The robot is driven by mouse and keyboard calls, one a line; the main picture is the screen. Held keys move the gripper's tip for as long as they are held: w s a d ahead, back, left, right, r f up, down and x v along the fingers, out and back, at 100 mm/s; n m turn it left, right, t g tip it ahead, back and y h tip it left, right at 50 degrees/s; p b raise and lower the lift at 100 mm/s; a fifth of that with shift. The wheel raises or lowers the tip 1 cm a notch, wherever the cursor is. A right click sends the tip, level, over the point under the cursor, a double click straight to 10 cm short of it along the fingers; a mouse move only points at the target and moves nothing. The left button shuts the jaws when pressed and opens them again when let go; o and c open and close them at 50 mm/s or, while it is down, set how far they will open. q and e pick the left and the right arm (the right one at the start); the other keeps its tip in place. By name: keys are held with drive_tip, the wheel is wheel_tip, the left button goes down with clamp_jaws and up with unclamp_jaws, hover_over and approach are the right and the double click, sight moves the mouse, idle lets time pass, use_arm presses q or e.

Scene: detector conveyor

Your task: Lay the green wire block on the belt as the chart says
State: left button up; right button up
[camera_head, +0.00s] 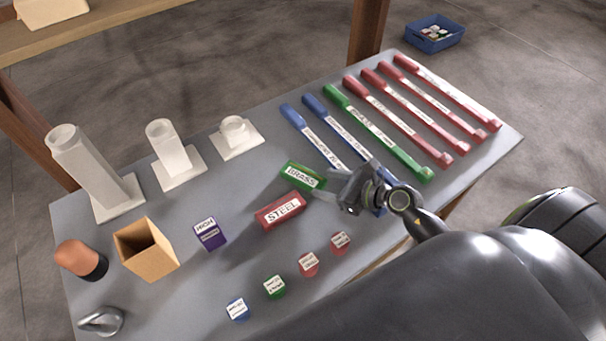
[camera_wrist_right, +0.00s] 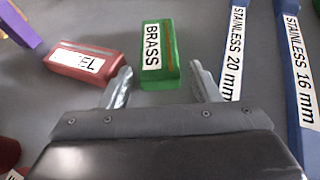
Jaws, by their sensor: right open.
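The green block (camera_head: 303,176) with a white BRASS label lies on the grey table, beside the red STEEL block (camera_head: 281,210). In the right wrist view the green block (camera_wrist_right: 158,52) lies just ahead of the fingertips, roughly in line with the gap between them. My right gripper (camera_head: 322,188) is open and empty, with its fingers close to the near right end of the green block. In the right wrist view the gripper (camera_wrist_right: 160,75) has one finger on each side of that end. My left gripper is not in view. I see no belt and no chart.
Long blue, green and red labelled bars (camera_head: 380,130) lie to the right. White stands (camera_head: 172,160), a cardboard box (camera_head: 146,250) and a purple block (camera_head: 209,233) are to the left. A blue bin (camera_head: 434,38) is on the floor.

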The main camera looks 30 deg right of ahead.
drive_tip(key=shift+w+a+f, duration=0.1)
drive_tip(key=shift+w+a, duration=0.15)
drive_tip(key=shift+w, duration=0.15)
drive_tip(key=shift+p+x, duration=0.8)
drive_tip(key=shift+x, duration=1.55)
drive_tip(key=shift+s+a, duration=0.1)
drive_tip(key=shift+s, duration=0.05)
drive_tip(key=shift+c, duration=0.2)
drive_tip(key=c, duration=0.8)
wheel_tip(320, 180, up, 10)
drive_tip(key=shift+p, duration=0.5)
drive_tip(key=shift+c, duration=0.2)
wheel_tip(320, 180, up, 5)
drive_tip(key=n+y+b, duration=0.2)
hover_over(315, 180)
drive_tip(key=s+a, duration=0.1)
drive_tip(key=a, duration=0.1)
drive_tip(key=s+a+r+n+g+y+b, duration=0.2)
drive_tip(key=s+a+r+n+g, duration=0.1)
drive_tip(key=s+r, duration=0.2)
drive_tip(key=shift+s+a+g+y, duration=0.25)
drive_tip(key=shift+s+g+y, duration=0.05)
drive_tip(key=shift+s+g, duration=0.1)
